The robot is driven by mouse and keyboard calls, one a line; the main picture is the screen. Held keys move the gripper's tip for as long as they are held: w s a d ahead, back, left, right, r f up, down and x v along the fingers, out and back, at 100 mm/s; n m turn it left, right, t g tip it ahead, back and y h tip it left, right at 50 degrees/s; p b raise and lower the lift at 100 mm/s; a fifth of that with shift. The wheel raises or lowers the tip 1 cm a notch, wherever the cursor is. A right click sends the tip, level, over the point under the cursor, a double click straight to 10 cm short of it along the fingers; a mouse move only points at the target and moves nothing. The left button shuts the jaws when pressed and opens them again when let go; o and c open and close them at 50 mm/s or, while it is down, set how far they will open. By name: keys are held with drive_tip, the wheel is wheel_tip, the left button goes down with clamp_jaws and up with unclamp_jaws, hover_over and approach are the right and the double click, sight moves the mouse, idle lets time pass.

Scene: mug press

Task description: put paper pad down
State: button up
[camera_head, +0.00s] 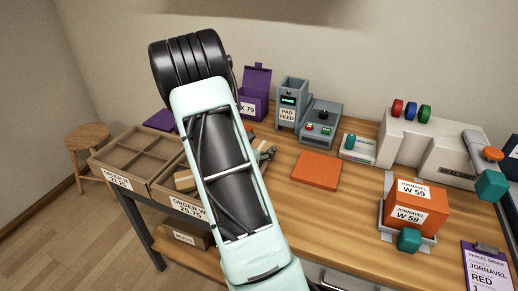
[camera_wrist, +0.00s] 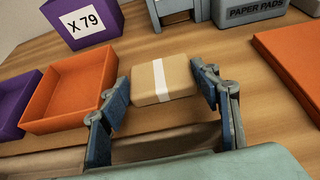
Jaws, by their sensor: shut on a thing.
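The paper pad (camera_wrist: 178,82) is a small tan block with a white band across it, in the middle of the wrist view. My gripper (camera_wrist: 160,92) is shut on it, with one finger at each side. The pad is over or on the wooden table; I cannot tell whether its underside touches.
An open orange box (camera_wrist: 75,88) stands left of the pad, beside a purple box marked X 79 (camera_wrist: 85,22). A sealer (camera_head: 428,145) and a labelled orange parcel (camera_head: 414,206) stand right.

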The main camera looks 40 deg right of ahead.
drive_tip(key=shift+f, duration=0.1)
drive_tip(key=o, duration=0.9)
drive_tip(key=shift+c, duration=0.2)
